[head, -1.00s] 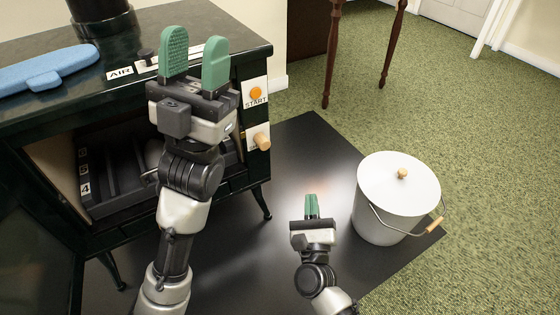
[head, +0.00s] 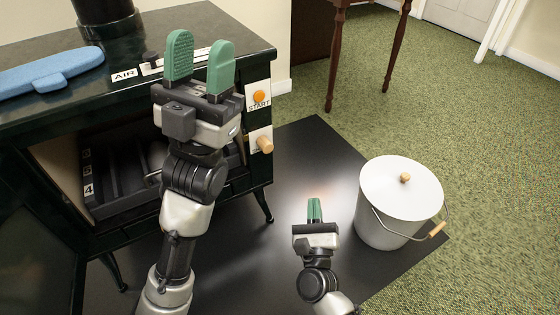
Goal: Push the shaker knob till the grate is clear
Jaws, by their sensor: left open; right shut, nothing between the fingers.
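A wooden shaker knob (head: 265,144) sticks out from a white plate on the right side of the dark green stove (head: 262,82). An orange START button (head: 259,96) sits above it. The stove's front is open, showing a dark grate or tray (head: 110,172) with numbers along its left edge; my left arm hides part of it. My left gripper (head: 199,62) is open and empty, with green fingers pointing up in front of the stove top. My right gripper (head: 314,208) is shut and empty, below and right of the knob and apart from it.
A white lidded bucket (head: 398,190) with a wire handle stands on the black floor mat (head: 318,150), right of my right gripper. A blue mitt-like object (head: 45,70) lies on the stove top. A table with brown legs (head: 334,62) stands behind. Green carpet is clear at right.

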